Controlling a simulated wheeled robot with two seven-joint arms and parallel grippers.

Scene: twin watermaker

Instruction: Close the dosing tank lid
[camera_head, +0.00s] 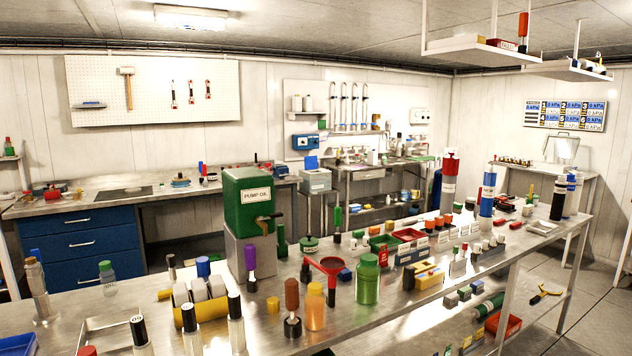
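No tank marked as a dosing tank can be read from here. Neither of my grippers shows in the head view.
A back-left bench has blue drawers (80,243). A shelf hangs at upper right (470,48). Open floor (590,300) shows at the right.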

